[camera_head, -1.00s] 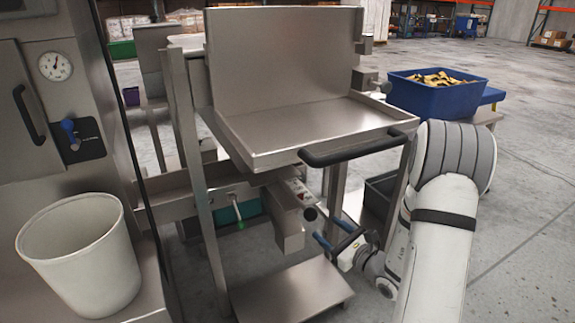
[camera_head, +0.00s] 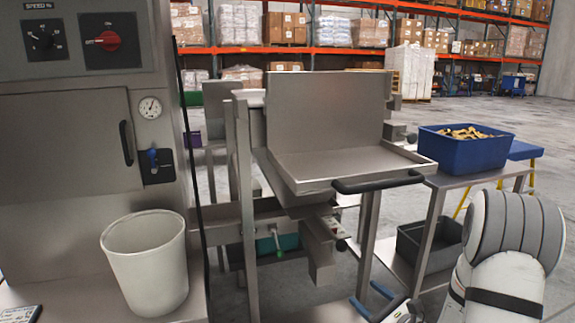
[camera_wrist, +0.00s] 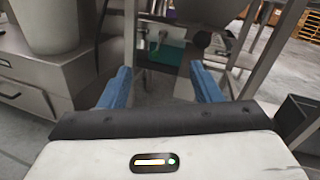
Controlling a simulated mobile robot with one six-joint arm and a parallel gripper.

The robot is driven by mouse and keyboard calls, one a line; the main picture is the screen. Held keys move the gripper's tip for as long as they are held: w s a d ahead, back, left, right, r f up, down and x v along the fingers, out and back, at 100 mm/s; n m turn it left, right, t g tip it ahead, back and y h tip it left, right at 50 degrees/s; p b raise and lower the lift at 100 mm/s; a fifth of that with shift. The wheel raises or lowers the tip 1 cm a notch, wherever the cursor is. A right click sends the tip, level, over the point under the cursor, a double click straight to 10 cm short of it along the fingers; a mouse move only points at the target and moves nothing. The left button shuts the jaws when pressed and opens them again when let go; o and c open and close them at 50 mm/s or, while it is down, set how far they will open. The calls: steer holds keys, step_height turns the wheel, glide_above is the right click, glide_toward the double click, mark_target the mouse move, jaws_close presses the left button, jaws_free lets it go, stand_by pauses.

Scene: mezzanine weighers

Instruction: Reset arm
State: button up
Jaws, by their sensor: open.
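My gripper (camera_head: 372,303) shows at the bottom of the head view, low in front of the steel weigher stand, with blue fingers. In the wrist view my gripper (camera_wrist: 160,90) has its two blue fingers wide apart with nothing between them. My white arm comes in at the lower right of the head view. The steel weigher tray (camera_head: 340,163) with a black front handle (camera_head: 378,182) stands above and beyond the gripper; I see no contact.
A white bucket (camera_head: 146,262) stands on the steel ledge at left, beside a control cabinet (camera_head: 70,140). A blue bin (camera_head: 464,152) of yellowish pieces sits on a side table at right. A dark crate (camera_head: 425,243) is below it. Open floor lies at far right.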

steer(key=s+a+r+n+g+y+p, duration=0.1)
steer(key=s+a+r+n+g+p, duration=0.65)
steer(key=r, duration=0.25)
steer(key=s+a+r+n+g+y+p, duration=0.1)
steer(key=s+a+r+n+g+p, duration=0.6)
steer(key=r, duration=0.3)
steer(key=s+d+r+n+t+h+p, duration=0.1)
steer(key=s+d+r+n+h+p, duration=0.3)
steer(key=r, duration=0.5)
steer(key=s+d+r+n+t+h+p, duration=0.1)
steer(key=s+d+r+n+h+p, duration=0.3)
steer(key=r+n+h+p, duration=0.3)
step_height(320, 180, up, 2)
steer(key=shift+s+d+n+h+p, duration=0.35)
steer(key=shift+d+n+p, duration=0.4)
steer(key=shift+p, duration=0.5)
